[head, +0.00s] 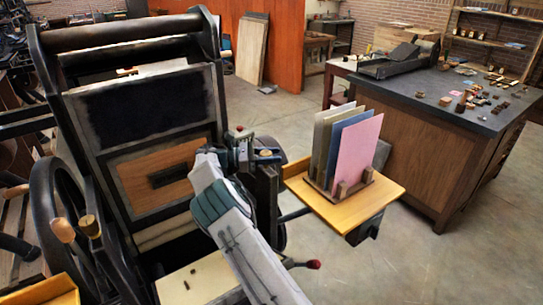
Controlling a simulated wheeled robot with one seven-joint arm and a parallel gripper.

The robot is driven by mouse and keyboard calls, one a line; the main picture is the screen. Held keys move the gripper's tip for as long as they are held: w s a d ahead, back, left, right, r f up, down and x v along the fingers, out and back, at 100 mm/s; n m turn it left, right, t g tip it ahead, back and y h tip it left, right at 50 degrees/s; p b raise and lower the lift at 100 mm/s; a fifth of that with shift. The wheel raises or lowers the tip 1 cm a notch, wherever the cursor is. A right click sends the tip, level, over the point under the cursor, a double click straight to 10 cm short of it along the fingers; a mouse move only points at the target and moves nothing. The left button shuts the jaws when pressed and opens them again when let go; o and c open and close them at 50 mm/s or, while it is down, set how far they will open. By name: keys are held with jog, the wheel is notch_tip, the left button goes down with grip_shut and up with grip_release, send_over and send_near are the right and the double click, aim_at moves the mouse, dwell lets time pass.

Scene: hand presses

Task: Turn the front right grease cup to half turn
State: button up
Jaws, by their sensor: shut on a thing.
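My arm reaches up from the bottom middle to the right side of the hand press (218,95). My gripper (242,152) is at the press's right upright, beside a small dark metal fitting with a reddish top (239,131). The jaws are shut at this spot, where the front right grease cup seems to be. The cup itself is small and mostly hidden by my gripper and wrist, so its turn angle cannot be read.
A wooden side shelf (393,190) with a rack of coloured sheets (357,150) stands close right of my gripper. A red-knobbed lever (313,264) sticks out below. A dark-topped cabinet (420,98) is farther right. A large handwheel (42,215) is at left.

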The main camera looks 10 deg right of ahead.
jog(key=shift+s+r+m+g+y, duration=0.1)
jog(key=shift+m+g+y, duration=0.1)
jog(key=shift+m+g, duration=0.6)
jog(key=shift+s+r+m+g+y, duration=0.15)
jog(key=shift+m+g, duration=0.35)
jog(key=shift+g, duration=0.6)
jog(key=o, duration=1)
jog(key=shift+f, duration=0.1)
jog(key=shift+a+n+t, duration=0.1)
jog(key=shift+n+t, duration=0.2)
jog(key=shift+w+n+t, duration=0.15)
jog(key=shift+n+t, duration=0.55)
jog(key=shift+t, duration=0.4)
